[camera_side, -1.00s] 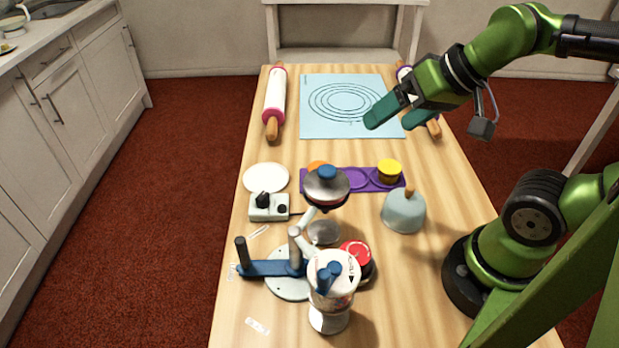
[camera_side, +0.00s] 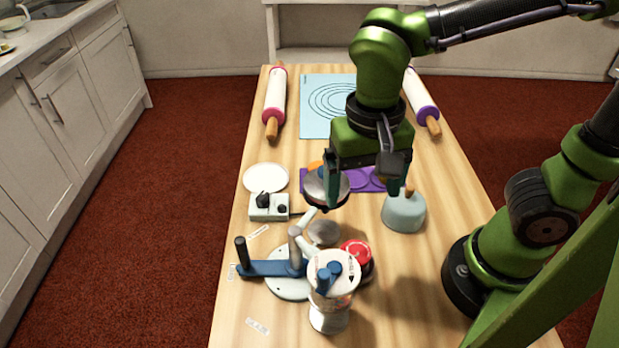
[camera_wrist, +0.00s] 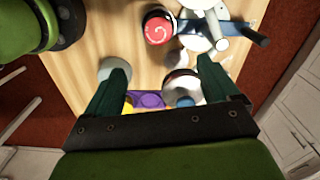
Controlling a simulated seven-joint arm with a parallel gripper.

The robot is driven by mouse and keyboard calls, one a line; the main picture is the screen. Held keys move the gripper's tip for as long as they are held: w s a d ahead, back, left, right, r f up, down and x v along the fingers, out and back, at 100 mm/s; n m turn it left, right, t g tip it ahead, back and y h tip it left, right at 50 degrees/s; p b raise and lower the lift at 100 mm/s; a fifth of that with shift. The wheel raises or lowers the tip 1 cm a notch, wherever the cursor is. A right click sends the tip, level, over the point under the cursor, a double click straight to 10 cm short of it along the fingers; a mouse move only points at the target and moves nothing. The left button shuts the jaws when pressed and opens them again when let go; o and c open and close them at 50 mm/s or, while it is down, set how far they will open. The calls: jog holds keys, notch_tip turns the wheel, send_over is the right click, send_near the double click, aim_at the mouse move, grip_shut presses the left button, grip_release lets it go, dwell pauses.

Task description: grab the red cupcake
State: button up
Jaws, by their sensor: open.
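The red cupcake (camera_side: 356,252) has a red top and sits toward the near part of the table, just behind and right of a clear jar with a white lid. In the wrist view the red cupcake (camera_wrist: 158,29) shows a pale swirl on top, beyond the fingertips. My gripper (camera_side: 362,195) is open and points down above the purple tray, farther back on the table than the cupcake. In the wrist view the gripper's green fingers (camera_wrist: 161,68) are spread wide with nothing held between them.
The purple tray (camera_side: 368,180) lies behind.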

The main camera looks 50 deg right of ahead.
send_over(356, 254)
jog(key=f, duration=1)
jog(key=shift+w+f, duration=0.1)
jog(key=shift+w, duration=0.2)
jog(key=shift+s+f, duration=0.2)
jog(key=shift+f, duration=1.15)
jog(key=shift+s+f, duration=0.15)
jog(key=shift+f, duration=1.2)
jog(key=shift+r, duration=0.1)
jog(key=c, duration=1.2)
